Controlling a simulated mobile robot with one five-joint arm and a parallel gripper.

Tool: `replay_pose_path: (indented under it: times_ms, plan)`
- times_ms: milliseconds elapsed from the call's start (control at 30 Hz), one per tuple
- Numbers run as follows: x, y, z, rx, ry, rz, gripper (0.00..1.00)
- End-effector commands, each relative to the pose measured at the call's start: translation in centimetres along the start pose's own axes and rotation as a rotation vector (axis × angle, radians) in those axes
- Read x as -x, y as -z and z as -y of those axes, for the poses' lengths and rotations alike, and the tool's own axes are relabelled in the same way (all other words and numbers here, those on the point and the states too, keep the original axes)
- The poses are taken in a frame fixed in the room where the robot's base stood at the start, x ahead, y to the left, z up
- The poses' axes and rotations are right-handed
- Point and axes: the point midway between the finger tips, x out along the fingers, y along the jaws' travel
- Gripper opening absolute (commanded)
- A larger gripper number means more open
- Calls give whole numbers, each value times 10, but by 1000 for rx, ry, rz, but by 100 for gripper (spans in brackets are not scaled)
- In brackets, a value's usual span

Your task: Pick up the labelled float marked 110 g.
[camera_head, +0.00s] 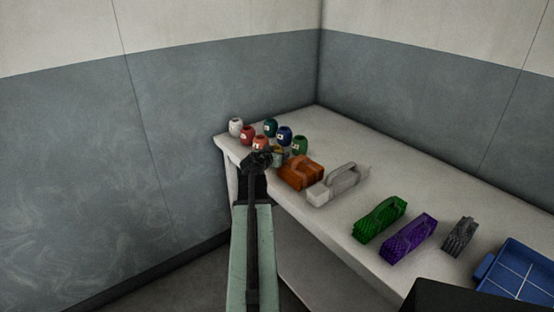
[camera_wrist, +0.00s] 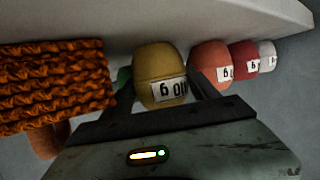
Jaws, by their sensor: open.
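The yellow float (camera_wrist: 160,64) stands at the middle of the wrist view. Its white label appears upside down and seems to read 110 g. In the head view the yellow float (camera_head: 279,157) is mostly hidden behind my gripper (camera_head: 262,160). My gripper (camera_wrist: 163,92) is open, with one finger to each side of the yellow float in the wrist view. I cannot tell whether either finger touches it.
An orange-red float (camera_wrist: 209,66), a red float (camera_wrist: 243,60) and a white float (camera_wrist: 267,55) stand to the right. Teal (camera_head: 270,128), blue (camera_head: 284,134) and green (camera_head: 300,145) floats stand behind.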

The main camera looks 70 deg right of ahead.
Motion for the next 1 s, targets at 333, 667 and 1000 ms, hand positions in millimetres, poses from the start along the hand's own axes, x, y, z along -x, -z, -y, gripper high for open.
replay_pose_path:
  times_ms: [333,667,1000]
  plan:
    - [1,0,-1,0,-1,0,21]
    - [4,8,-1,0,-1,0,21]
    - [29,68,-1,0,-2,0,21]
